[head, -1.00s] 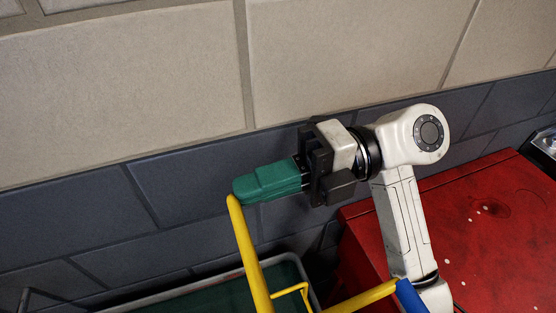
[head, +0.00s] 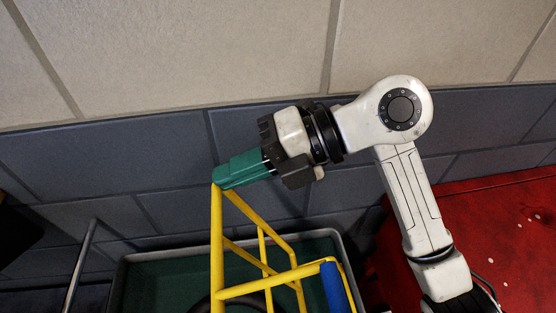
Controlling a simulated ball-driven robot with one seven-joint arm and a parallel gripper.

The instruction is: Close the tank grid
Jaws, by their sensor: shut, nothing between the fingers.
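The tank grid is a yellow tubular frame (head: 217,250) with a blue sleeve (head: 335,288) on its right part. It stands raised over a grey-rimmed tank (head: 120,280) with a dark green inside at the bottom of the head view. My gripper (head: 225,176), with green fingers, is shut and empty. Its fingertips are at the top left corner of the yellow frame, apparently touching it or just behind it; I cannot tell which. The lower part of the tank is cut off by the picture edge.
A red surface (head: 500,235) lies to the right, under my arm. A grey block wall (head: 110,160) with a beige upper part runs behind the tank. A thin grey metal bar (head: 80,265) stands left of the tank.

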